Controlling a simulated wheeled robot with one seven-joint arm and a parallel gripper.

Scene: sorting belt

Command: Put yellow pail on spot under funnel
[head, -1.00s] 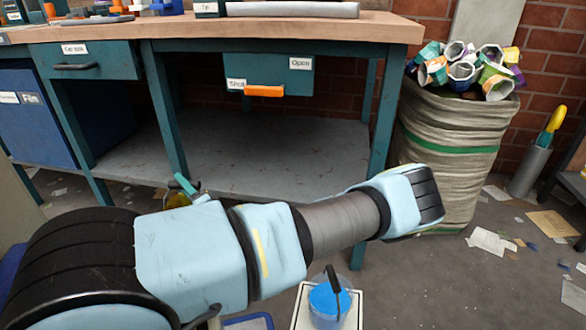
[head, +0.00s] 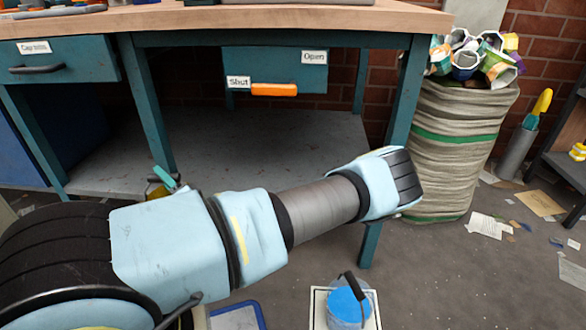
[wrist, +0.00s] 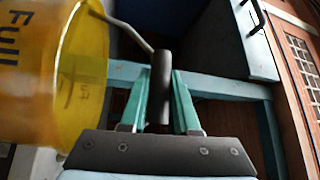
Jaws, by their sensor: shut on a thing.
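The yellow pail (wrist: 35,80), marked "Full", fills the left of the wrist view, its open rim facing right and tilted in that picture. My gripper (wrist: 160,85) is shut on the dark grip of the pail's wire handle, between two teal fingers. A blue pail (head: 347,308) stands upright on a white square pad (head: 318,312) at the bottom. No funnel is clearly visible.
A workbench (head: 300,17) stands ahead, with a teal box (head: 310,77) under its top, labelled Shut and Open, with an orange handle (head: 273,89). A blue-edged pad (head: 235,318) lies left of the white pad. A full sack (head: 458,150) stands right. Papers litter the floor.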

